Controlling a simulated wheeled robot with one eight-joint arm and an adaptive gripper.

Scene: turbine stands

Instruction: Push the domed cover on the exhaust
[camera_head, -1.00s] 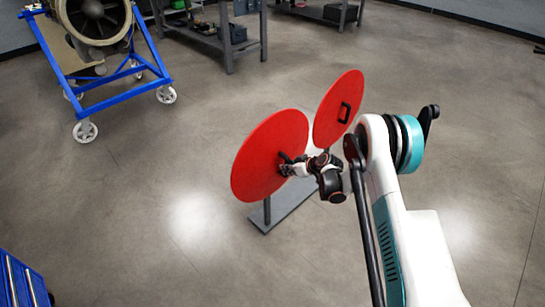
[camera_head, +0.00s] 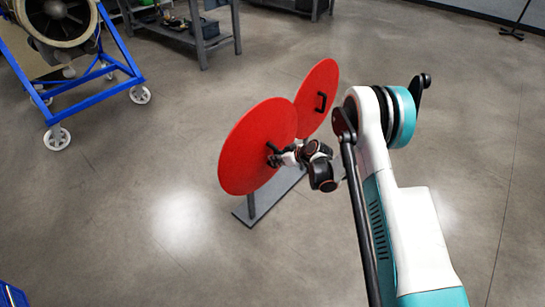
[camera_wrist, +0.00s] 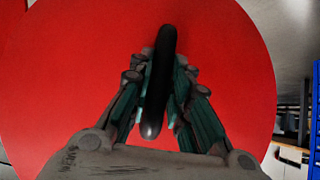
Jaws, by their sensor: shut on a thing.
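Two red round covers show in the head view. My gripper (camera_head: 276,158) is shut on the black handle (camera_wrist: 157,85) of the left cover (camera_head: 250,140). In the wrist view this cover's red face (camera_wrist: 70,70) fills most of the picture, with a finger on each side of the handle. The right cover (camera_head: 312,85) stands tilted behind my gripper, with its own black handle free. I cannot tell which cover is domed. The turbine engine (camera_head: 57,20) is at the top left, one round open end towards me, cut by the picture edge.
A blue wheeled stand (camera_head: 95,78) carries the engine. A grey floor stand (camera_head: 280,190) is below the covers; I cannot tell whether the held cover touches it. Grey workbenches (camera_head: 190,35) are at the back. A blue cabinet (camera_head: 12,296) is at lower left. Floor between covers and engine is clear.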

